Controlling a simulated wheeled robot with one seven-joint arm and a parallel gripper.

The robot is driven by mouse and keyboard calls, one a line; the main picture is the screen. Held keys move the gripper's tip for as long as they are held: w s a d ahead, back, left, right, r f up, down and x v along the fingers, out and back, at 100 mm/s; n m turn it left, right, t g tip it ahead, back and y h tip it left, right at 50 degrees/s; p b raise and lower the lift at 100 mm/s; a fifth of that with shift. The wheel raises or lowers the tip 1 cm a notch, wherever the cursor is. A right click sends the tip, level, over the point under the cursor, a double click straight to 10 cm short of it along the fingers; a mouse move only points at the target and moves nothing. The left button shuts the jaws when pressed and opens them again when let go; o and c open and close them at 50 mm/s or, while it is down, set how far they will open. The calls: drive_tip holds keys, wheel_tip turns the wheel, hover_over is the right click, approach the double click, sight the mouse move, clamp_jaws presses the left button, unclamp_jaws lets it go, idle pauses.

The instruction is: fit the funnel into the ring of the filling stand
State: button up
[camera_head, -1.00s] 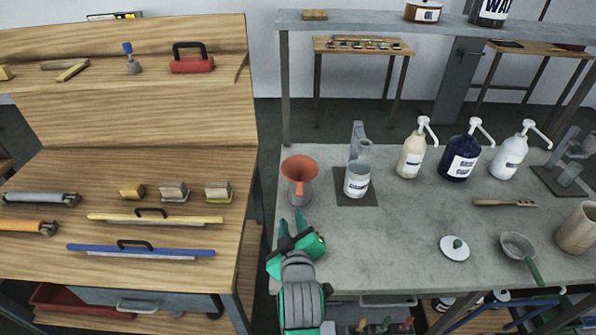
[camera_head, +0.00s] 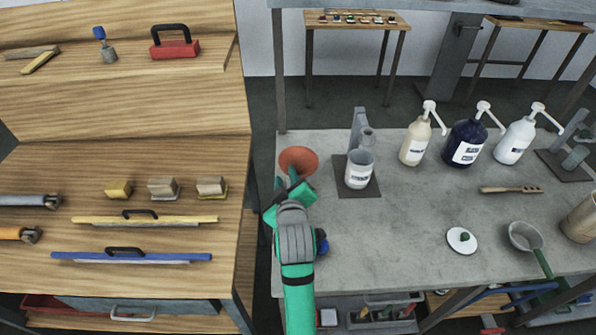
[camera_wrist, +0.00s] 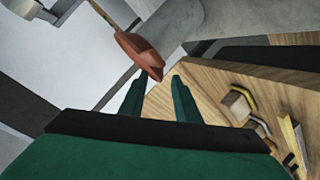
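In the wrist view the funnel (camera_wrist: 143,55) lies just beyond my fingertips. My gripper (camera_head: 292,179) is close in front of the funnel; its two fingers (camera_wrist: 161,78) are apart with nothing clearly between them. The filling stand (camera_head: 358,127) is right of the funnel, with a grey upright, a small ring part (camera_head: 368,138) and a dark base. A white labelled can (camera_head: 359,170) stands on the base.
Pump bottles, cream (camera_head: 415,142), dark blue (camera_head: 465,146) and white (camera_head: 514,140), stand right of the stand. A white lid (camera_head: 461,241), a brush (camera_head: 511,190) and a ladle (camera_head: 525,237) lie further right. The table front (camera_head: 390,235) is clear. A wooden bench (camera_head: 150,238) is at left.

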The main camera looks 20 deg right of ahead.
sight(285, 169)
drive_tip(key=shift+x, duration=2.75)
drive_tip(key=shift+d+r, duration=0.15)
drive_tip(key=shift+r, duration=0.05)
drive_tip(key=shift+c, duration=0.6)
clamp_jaws()
